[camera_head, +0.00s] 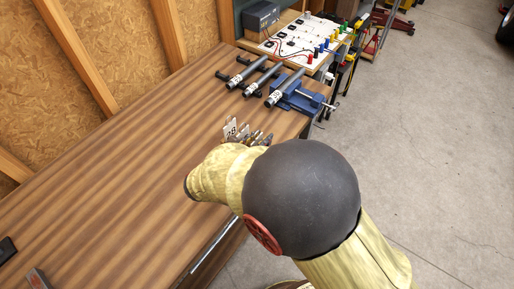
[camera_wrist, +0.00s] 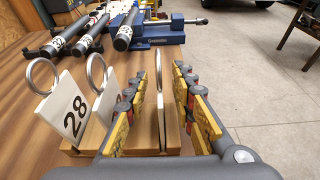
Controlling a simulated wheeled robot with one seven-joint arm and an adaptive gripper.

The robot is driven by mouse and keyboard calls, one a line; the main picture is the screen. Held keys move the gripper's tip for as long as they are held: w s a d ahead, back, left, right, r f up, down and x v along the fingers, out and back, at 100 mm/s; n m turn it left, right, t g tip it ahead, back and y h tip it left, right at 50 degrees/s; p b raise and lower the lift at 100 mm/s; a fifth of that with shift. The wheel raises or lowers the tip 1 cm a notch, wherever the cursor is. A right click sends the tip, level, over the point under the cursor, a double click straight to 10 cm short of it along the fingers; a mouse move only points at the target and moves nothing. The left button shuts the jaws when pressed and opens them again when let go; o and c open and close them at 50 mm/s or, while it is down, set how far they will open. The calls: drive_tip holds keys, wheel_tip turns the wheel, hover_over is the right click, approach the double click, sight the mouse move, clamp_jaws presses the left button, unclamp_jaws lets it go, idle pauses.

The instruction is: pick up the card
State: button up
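Several white cards, each with a metal ring on top, stand upright in a wooden rack (camera_wrist: 148,139) on the bench. The left one is card "28" (camera_wrist: 66,112); another card (camera_wrist: 104,99) stands beside it. A card (camera_wrist: 161,115) seen edge-on stands between the two yellow-padded fingers of my gripper (camera_wrist: 161,95). My gripper is open, with a gap visible on each side of this card; its face and number cannot be read.
Dark bars with number labels (camera_head: 248,72) and a blue vise (camera_head: 298,94) lie behind the rack. A white board with coloured parts (camera_head: 300,38) is at the far end. The wooden bench top (camera_head: 110,150) is mostly clear at left; its edge runs beneath my arm.

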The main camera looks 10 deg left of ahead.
drive_tip(key=shift+x, duration=1.2)
drive_tip(key=c, duration=0.3)
clamp_jaws()
